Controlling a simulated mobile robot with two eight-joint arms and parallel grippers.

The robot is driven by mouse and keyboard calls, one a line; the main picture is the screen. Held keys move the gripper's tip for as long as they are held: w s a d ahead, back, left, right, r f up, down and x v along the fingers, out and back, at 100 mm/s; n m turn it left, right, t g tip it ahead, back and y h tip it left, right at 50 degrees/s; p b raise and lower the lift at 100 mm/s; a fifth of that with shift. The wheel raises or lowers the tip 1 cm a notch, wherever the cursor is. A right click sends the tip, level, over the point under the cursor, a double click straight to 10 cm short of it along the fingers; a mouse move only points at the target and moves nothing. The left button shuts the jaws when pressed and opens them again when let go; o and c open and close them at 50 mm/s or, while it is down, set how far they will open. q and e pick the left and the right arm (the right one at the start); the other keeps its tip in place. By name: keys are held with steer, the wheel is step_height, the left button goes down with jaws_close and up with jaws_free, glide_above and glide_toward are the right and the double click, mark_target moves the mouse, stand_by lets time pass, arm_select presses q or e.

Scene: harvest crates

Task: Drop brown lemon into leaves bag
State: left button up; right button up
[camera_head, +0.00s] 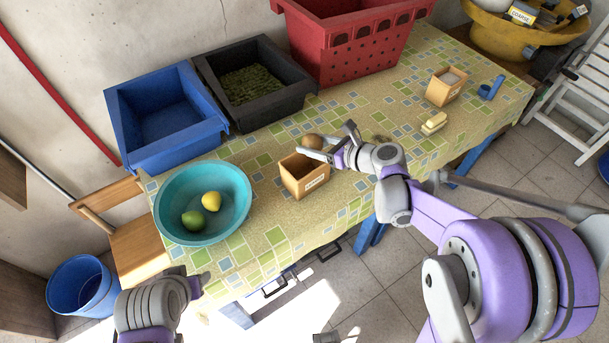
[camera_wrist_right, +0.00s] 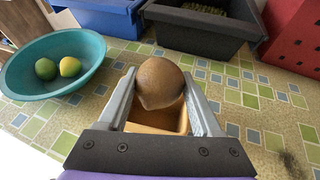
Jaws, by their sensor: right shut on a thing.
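My right gripper (camera_head: 326,148) is shut on a brown lemon (camera_wrist_right: 160,82), held between the two fingers. The lemon also shows in the head view (camera_head: 313,141). It is over the far part of a small tan open container (camera_head: 305,182), which has a pale label too small to read. In the wrist view the container's inside (camera_wrist_right: 158,119) shows behind and below the lemon. I cannot tell for certain whether this container is the leaves bag. My left gripper (camera_head: 198,287) is at the lower left, near the table's front edge; its finger opening is not clear.
A teal bowl (camera_head: 172,226) holds a green and a yellow fruit. A blue crate (camera_head: 172,150), a black crate with green contents (camera_head: 270,115) and a red crate (camera_head: 350,75) line the wall. Another small labelled container (camera_head: 440,95) stands right. Patterned cloth (camera_head: 365,110) is clear between.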

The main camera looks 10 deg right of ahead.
steer(key=shift+f, duration=0.15)
steer(key=o, duration=1.5)
steer(key=v, duration=1)
steer(key=shift+s+d, duration=0.25)
steer(key=shift+s, duration=0.05)
steer(key=shift+a, duration=0.1)
